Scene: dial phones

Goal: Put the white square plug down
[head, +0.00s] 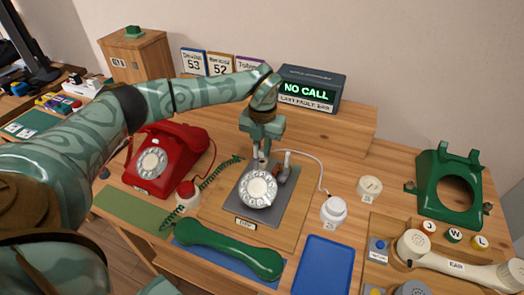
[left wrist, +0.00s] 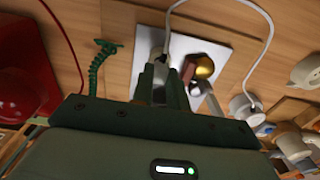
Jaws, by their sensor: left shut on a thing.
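My left gripper (head: 262,150) hangs over the back of a grey base plate (head: 243,205) that carries a white rotary dial (head: 258,188). Its fingers point down and are shut on the white square plug, which they mostly hide. In the left wrist view a pale part of the plug (left wrist: 157,45) shows beyond the fingers (left wrist: 165,85). A white cord (left wrist: 262,22) loops from there to a round white piece (head: 333,210), also in the left wrist view (left wrist: 243,106). I cannot tell whether the plug touches the plate. My right gripper is out of view.
A blue mat (head: 323,265) in front is bare. A green phone body (head: 450,190) stands right.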

